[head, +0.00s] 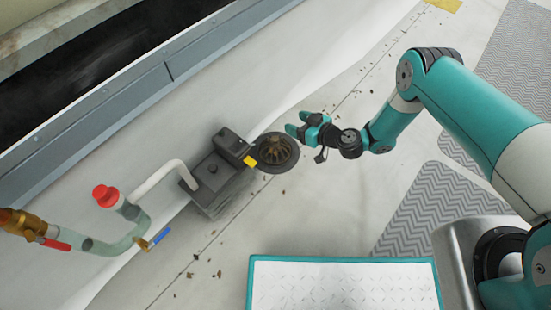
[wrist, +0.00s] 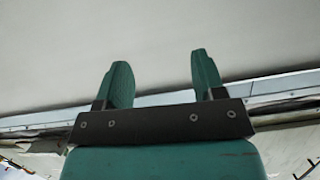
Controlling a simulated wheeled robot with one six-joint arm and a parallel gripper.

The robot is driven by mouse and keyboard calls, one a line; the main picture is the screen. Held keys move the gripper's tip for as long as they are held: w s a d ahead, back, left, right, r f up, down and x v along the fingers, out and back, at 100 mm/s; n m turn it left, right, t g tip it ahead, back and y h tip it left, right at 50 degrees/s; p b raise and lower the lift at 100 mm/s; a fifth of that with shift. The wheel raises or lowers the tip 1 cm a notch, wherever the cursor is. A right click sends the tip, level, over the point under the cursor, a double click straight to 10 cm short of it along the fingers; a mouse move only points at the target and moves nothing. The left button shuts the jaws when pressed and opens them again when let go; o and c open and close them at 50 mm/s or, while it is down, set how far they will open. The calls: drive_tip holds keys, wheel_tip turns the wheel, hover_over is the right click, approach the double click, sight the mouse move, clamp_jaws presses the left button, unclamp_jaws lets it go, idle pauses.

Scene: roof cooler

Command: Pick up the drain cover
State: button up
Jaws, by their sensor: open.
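The drain cover (head: 275,149) is a round, domed, brownish grate on a dark round base, set in the pale roof floor in the head view. My gripper (head: 297,124) is just to its upper right in that view, with its fingers pointing left. The gripper is open and empty. Its two teal fingers (wrist: 160,82) stand apart in the wrist view, with only a pale surface and a grey rail behind them. The drain cover does not show in the wrist view. The gap between gripper and cover is hard to judge.
A dark grey box (head: 217,178) with a yellow tag stands right beside the drain. A white pipe (head: 165,172) and valve pipework with a red cap (head: 106,196) lie to the left. A grey parapet (head: 105,112) runs behind. Grey mats (head: 425,205) and scattered leaves are on the floor.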

drive_tip(key=m+t+h+b, duration=0.1)
drive_tip(key=t+h+b, duration=0.1)
drive_tip(key=b, duration=0.2)
approach(277, 142)
drive_tip(key=b+x, duration=0.2)
drive_tip(key=b, duration=0.2)
drive_tip(key=b+x, duration=0.3)
drive_tip(key=b, duration=0.2)
drive_tip(key=shift+w+a+r, duration=0.15)
drive_tip(key=shift+w, duration=0.25)
drive_tip(key=shift+w+a, duration=0.2)
drive_tip(key=shift+w, duration=0.1)
drive_tip(key=b+x, duration=0.3)
drive_tip(key=b, duration=0.1)
drive_tip(key=shift+w+a+f+b, duration=0.1)
drive_tip(key=shift+a+f+b, duration=0.25)
drive_tip(key=shift+f, duration=0.1)
drive_tip(key=shift+w+a+b, duration=0.3)
drive_tip(key=shift+w+a, duration=0.1)
drive_tip(key=shift+w, duration=0.1)
clamp_jaws()
